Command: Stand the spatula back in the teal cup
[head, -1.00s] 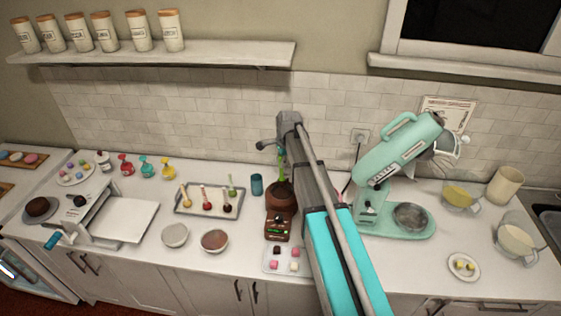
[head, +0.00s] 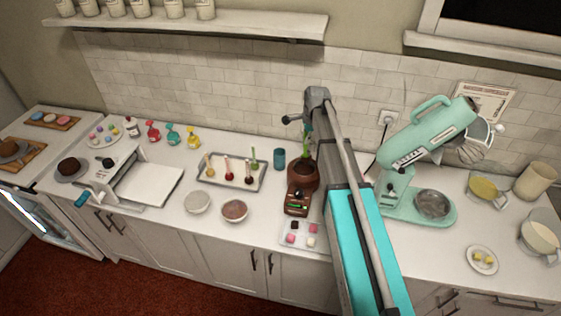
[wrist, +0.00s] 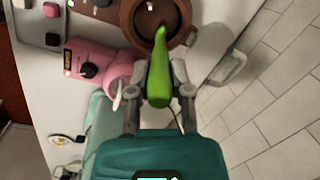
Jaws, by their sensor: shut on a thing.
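The green spatula (wrist: 158,78) is in my gripper (wrist: 160,92), which is shut on it in the wrist view. Its narrow end points toward the brown chocolate pot (wrist: 182,22). In the head view the spatula (head: 307,138) is upright just above or in the brown pot (head: 304,176); whether its lower end is inside I cannot tell. My gripper is mostly hidden behind my arm there. The teal cup (head: 279,158) stands upright on the counter, just left of the pot. I cannot make out the cup in the wrist view.
A tray (head: 203,178) of dipped pops lies left of the cup. Two bowls (head: 197,203) (head: 234,211) and a plate of sweets (head: 285,240) are in front. A teal stand mixer (head: 430,140) stands right of my arm. The tiled wall is behind.

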